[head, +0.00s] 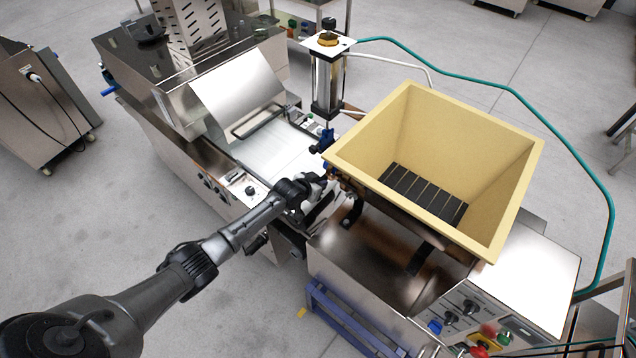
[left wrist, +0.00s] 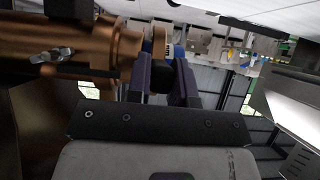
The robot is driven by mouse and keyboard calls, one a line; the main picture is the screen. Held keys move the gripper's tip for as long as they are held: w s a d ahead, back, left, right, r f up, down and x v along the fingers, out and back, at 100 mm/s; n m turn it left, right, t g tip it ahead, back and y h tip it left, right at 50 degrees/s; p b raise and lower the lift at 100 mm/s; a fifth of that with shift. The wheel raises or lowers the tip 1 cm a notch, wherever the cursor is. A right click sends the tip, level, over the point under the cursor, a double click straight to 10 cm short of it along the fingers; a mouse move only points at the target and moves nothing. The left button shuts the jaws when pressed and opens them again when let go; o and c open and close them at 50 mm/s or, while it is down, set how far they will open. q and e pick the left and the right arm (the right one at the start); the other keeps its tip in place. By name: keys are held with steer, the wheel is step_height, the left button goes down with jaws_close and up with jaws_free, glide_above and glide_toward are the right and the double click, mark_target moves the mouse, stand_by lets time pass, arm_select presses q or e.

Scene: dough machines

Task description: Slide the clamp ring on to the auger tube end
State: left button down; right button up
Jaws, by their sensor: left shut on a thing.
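A thin copper-coloured ring, which looks like the clamp ring (left wrist: 159,44), stands just right of that end. My left gripper (left wrist: 161,79) is shut on a dark part at the ring's lower side. I cannot tell whether the ring touches the tube end or is around it. In the head view, my left gripper (head: 322,181) is beside the hopper's left corner, where the ring and tube end are mostly hidden. My right gripper is not in view.
The cream hopper (head: 440,110) sits on the steel machine (head: 370,260), close right of my left gripper. A second machine with a white belt (head: 275,150) stands behind and left. A pneumatic cylinder (head: 327,85) rises behind.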

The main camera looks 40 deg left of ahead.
arm_select(q)
steer(key=shift+d+r+p, duration=0.1)
steer(key=shift+d+p, duration=0.5)
steer(key=shift+d, duration=0.4)
steer(key=shift+d+p, duration=0.5)
steer(key=shift+d, duration=0.5)
steer(key=shift+w+d, duration=0.1)
steer(key=c, duration=1)
jaws_free()
steer(key=shift+d, duration=0.1)
steer(key=shift+o, duration=2)
steer(key=shift+s, duration=0.2)
